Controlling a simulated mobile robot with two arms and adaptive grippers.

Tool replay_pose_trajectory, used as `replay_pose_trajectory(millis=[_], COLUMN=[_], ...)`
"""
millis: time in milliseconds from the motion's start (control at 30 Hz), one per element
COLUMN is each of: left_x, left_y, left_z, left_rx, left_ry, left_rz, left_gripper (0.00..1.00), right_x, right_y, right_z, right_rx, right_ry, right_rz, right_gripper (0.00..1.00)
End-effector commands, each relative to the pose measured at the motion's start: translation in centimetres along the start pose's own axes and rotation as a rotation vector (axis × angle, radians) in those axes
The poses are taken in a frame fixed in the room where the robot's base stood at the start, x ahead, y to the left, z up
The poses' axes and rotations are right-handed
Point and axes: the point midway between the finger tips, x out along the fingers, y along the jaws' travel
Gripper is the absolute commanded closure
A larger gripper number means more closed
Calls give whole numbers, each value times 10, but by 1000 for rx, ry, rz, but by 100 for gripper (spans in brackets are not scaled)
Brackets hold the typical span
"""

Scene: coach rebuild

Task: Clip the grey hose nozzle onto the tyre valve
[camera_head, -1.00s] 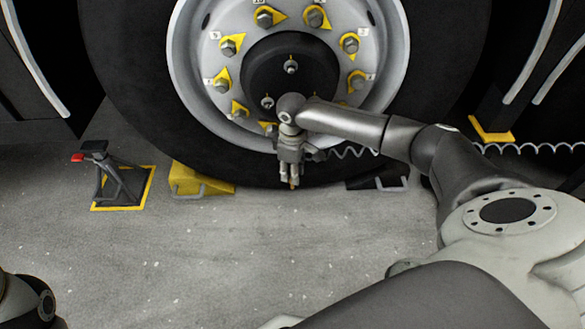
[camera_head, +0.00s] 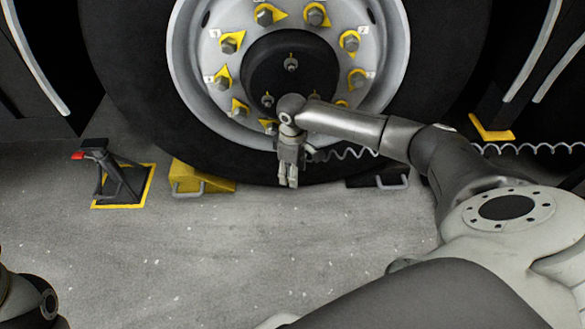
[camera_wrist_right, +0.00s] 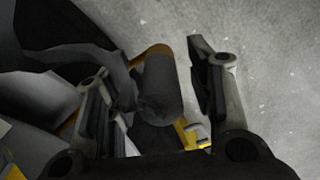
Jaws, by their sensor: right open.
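My right gripper (camera_head: 288,182) hangs in front of the lower part of the big black tyre (camera_head: 130,80), fingers pointing down. In the right wrist view the fingers (camera_wrist_right: 155,90) stand apart. A dark grey cylinder (camera_wrist_right: 160,85), which looks like the hose nozzle, lies in the gap between them, with an orange-brown edge behind it. I cannot tell whether it touches a finger or sits on the valve. In the head view the gripper hides the nozzle, and I cannot make out the tyre valve. My left gripper is out of view; only part of that arm shows at lower left.
A coiled grey hose (camera_head: 350,153) runs right from behind my gripper. A yellow chock (camera_head: 205,181) stands left of it and a black chock (camera_head: 375,178) right. A jack stand (camera_head: 118,180) stands farther left. The wheel has yellow-marked nuts. The grey floor in front is clear.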

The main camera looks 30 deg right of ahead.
Motion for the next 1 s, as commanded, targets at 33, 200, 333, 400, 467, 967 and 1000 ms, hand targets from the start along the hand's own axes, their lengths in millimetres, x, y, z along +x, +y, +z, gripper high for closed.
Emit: replay_pose_trajectory(millis=[33,200,333,400,467,967,1000], left_x=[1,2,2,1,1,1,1], left_y=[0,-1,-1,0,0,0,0], left_z=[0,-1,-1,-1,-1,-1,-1], left_rx=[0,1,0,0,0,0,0], left_ry=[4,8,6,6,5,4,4], left_rz=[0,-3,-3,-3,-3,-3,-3], left_gripper=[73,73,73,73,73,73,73], right_x=[1,-8,-29,-45,-58,-120,-120], right_y=[0,0,0,1,1,0,0], right_z=[0,0,0,-1,-1,0,0], right_rx=[0,0,0,-1,-1,0,0], right_ry=[-1,2,2,3,3,-1,-1], right_rz=[0,0,1,3,2,0,0], right_gripper=[51,51,51,51,51,51,51])
